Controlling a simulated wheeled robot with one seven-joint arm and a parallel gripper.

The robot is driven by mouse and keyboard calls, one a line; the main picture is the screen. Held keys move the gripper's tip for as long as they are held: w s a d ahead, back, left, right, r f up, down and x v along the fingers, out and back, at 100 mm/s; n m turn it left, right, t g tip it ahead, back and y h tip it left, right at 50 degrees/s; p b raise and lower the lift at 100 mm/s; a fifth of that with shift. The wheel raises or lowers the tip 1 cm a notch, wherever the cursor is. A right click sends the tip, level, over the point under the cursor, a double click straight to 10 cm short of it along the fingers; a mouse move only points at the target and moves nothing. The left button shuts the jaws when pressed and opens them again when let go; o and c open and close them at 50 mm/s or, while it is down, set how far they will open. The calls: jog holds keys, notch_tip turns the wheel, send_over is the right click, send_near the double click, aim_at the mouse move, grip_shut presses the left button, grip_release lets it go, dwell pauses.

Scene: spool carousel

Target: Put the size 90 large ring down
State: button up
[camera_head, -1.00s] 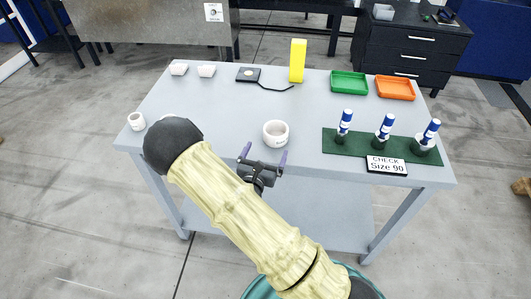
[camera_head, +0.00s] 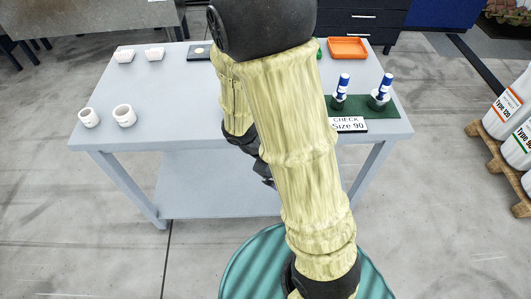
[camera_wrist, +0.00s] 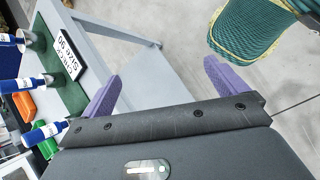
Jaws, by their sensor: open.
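My gripper (camera_wrist: 160,88) shows in the wrist view with its two purple fingers wide apart and nothing between them. It points past the table's front edge, over grey floor. In the head view my own arm covers most of it. The large white ring is not in sight now; the spot where it stood earlier, near the middle of the table, lies behind my arm. Two smaller-looking white rings, a left one (camera_head: 88,118) and a right one (camera_head: 124,116), stand upright at the table's left front. The "CHECK Size 90" sign (camera_head: 348,125) stands at the right front edge.
The grey table (camera_head: 180,100) has clear room left of my arm. Blue-and-white spindles (camera_head: 343,88) stand on a green mat (camera_head: 362,108). An orange tray (camera_head: 348,47) is behind them.

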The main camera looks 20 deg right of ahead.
jog(key=w+a+r+m+t+y, duration=0.2)
jog(key=a+r+m+t+y, duration=0.2)
jog(key=a+r+m+y, duration=0.2)
jog(key=shift+m+t+y, duration=0.3)
jog(key=shift+m, duration=0.9)
jog(key=shift+o, duration=0.2)
jog(key=shift+r, duration=0.1)
